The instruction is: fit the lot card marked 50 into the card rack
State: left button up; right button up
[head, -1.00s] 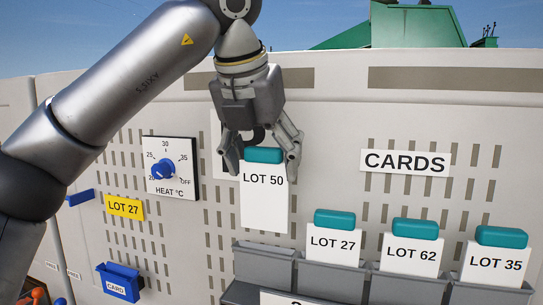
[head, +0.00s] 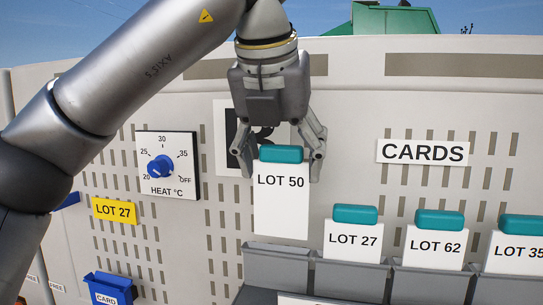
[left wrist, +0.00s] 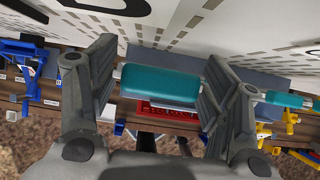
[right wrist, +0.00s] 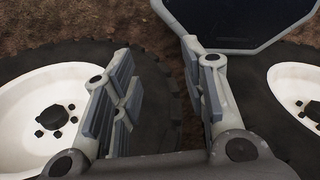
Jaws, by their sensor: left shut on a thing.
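The lot card marked 50 (head: 281,212) is white with a teal top grip. My left gripper (head: 283,160) is shut on that teal grip, which also shows between the fingers in the left wrist view (left wrist: 160,85). The card hangs upright, its lower edge just above the empty leftmost pocket of the grey card rack (head: 276,268); I cannot tell the gap in depth. Cards LOT 27 (head: 352,240), LOT 62 (head: 435,243) and LOT 35 (head: 515,252) stand in the other pockets. My right gripper (right wrist: 165,90) is open and empty, away from the rack.
A CARDS sign (head: 422,152) is on the slotted panel above the rack. To the left are a heat dial (head: 162,168), a yellow LOT 27 label (head: 114,211) and a blue card holder (head: 108,290). In the right wrist view, large tyred wheels (right wrist: 40,100) are below.

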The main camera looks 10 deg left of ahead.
aim_at(275, 200)
pick_arm(q)
jog(key=shift+d+f, duration=0.25)
jog(key=shift+f, duration=0.1)
jog(key=shift+w+a+f+b, duration=0.25)
jog(key=shift+a+f+b, duration=0.25)
jog(key=shift+f+b, duration=0.05)
jog(key=shift+a+f+b, duration=0.4)
jog(key=shift+f+b, duration=0.1)
jog(key=shift+f, duration=0.2)
jog(key=shift+d+f, duration=0.15)
jog(key=shift+d+f+b, duration=0.15)
jog(key=shift+f+b, duration=0.05)
jog(key=shift+b, duration=0.2)
jog(key=shift+f+b, duration=0.35)
jog(key=shift+f, duration=0.05)
jog(key=shift+f+b, duration=0.4)
jog(key=shift+f, duration=0.05)
jog(key=shift+f+b, duration=0.8)
jog(key=shift+f, duration=0.1)
jog(key=o, duration=1.1)
pick_arm(e)
notch_tip(275, 200, down, 6)
jog(key=shift+d, duration=0.4)
jog(key=shift+d+f, duration=0.1)
